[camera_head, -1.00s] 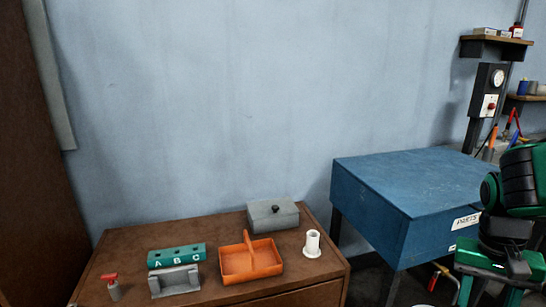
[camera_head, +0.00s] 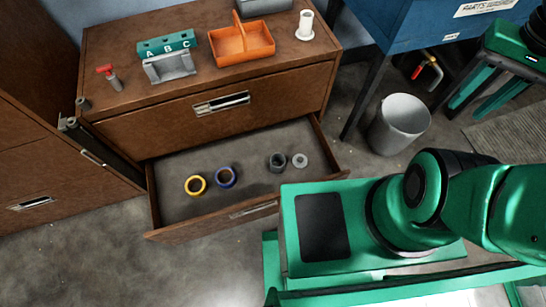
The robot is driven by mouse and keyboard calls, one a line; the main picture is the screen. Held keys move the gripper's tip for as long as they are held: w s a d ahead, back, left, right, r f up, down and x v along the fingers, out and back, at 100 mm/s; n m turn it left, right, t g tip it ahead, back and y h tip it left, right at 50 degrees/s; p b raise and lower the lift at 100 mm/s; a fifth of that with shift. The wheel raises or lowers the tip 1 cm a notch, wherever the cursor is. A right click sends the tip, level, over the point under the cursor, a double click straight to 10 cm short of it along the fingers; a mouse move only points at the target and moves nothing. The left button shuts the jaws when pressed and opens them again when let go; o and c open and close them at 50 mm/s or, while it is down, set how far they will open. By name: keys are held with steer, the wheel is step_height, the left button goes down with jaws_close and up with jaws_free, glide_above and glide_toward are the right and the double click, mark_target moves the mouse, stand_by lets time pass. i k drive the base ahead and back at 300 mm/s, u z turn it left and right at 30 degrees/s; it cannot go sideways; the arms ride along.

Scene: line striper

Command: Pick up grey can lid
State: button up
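An open drawer (camera_head: 172,214) of the brown cabinet holds several small round items. A light grey disc (camera_head: 300,160) lies at its right side; it may be the grey can lid, but it is too small to be sure. Just left of it stands a dark grey round piece (camera_head: 277,162), apart from the disc. A blue ring (camera_head: 225,177) and a yellow ring (camera_head: 195,185) lie further left. My green arm is at the right; my gripper is not in view.
The cabinet top (camera_head: 120,50) carries an orange caddy (camera_head: 240,46), a green A-B-C block (camera_head: 167,42), a grey holder (camera_head: 170,67), a red-topped item (camera_head: 110,76) and a white spool (camera_head: 305,26). A grey bin (camera_head: 400,124) stands right of the cabinet. The floor at lower left is clear.

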mark_target(299, 162)
steer(key=u, duration=0.5)
steer(key=k, duration=1.15)
steer(key=z, duration=0.55)
